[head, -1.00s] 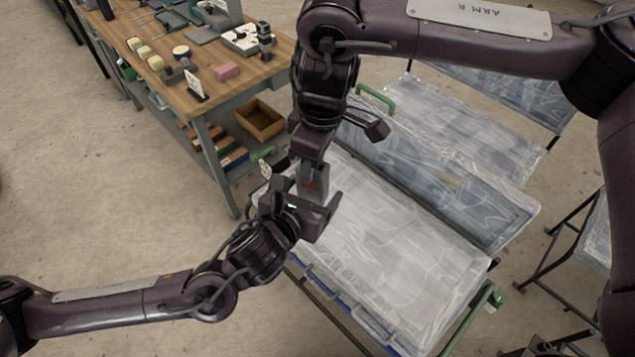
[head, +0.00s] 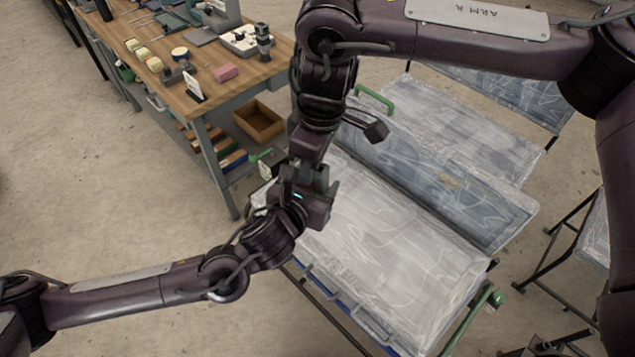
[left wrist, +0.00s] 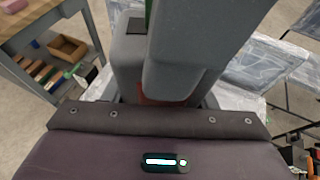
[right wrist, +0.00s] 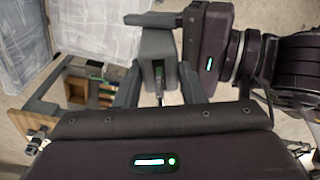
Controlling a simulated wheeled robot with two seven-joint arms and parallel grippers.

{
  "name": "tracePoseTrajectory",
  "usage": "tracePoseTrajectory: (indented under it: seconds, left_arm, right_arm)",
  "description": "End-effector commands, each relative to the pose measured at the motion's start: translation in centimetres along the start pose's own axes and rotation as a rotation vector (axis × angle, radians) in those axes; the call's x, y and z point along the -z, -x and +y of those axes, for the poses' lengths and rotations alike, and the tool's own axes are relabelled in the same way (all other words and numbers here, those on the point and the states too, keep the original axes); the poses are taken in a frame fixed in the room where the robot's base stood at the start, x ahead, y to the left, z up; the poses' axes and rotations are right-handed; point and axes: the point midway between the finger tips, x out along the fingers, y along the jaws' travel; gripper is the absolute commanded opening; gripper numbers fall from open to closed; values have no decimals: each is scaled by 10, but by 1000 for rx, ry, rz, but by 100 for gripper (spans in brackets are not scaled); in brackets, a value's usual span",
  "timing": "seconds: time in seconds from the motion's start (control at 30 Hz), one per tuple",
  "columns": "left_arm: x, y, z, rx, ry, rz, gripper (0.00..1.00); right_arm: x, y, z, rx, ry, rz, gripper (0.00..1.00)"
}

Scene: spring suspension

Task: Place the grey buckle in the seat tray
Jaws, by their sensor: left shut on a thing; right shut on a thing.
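The grey buckle (head: 316,178) is between my two grippers, mostly covered by them in the head view. Its red part (left wrist: 160,91) shows in the left wrist view, and its grey body (right wrist: 152,78) shows in the right wrist view. My right gripper (head: 309,168) points down and is shut on the buckle from above. My left gripper (head: 316,190) comes in from the lower left and is also shut on it. A film-covered, pale tray-like surface (head: 400,250) lies below and to the right; I cannot tell whether this is the seat tray.
A wooden workbench (head: 185,95) with tools and a pink block (head: 225,72) stands at upper left. An open brown box (head: 259,121) sits on its lower shelf. More film-covered panels (head: 450,135) stand behind. Bare floor is free at left.

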Motion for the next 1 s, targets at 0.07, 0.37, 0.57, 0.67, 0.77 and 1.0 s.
tracePoseTrajectory:
  seconds: [0.07, 0.37, 0.57, 0.67, 0.77, 1.0]
  left_arm:
    - [-2, 1, -5, 12, 0, -4, 23]
    - [-1, 1, -4, 9, 0, -3, 23]
    - [-1, 1, -3, 8, 0, -3, 23]
    - [-1, 1, -3, 8, 0, -3, 23]
    - [-1, 1, -3, 7, 0, -3, 23]
    - [-1, 1, -3, 7, 0, -3, 23]
  right_arm:
    - [3, 1, 0, -1, 3, 10, 43]
    - [2, 1, 0, -1, 2, 7, 62]
    - [2, 6, 0, -2, 2, 7, 62]
    - [2, 19, 0, -2, 2, 8, 62]
    - [2, 39, 1, -7, 3, 10, 62]
    - [2, 89, 1, -7, 2, 9, 62]
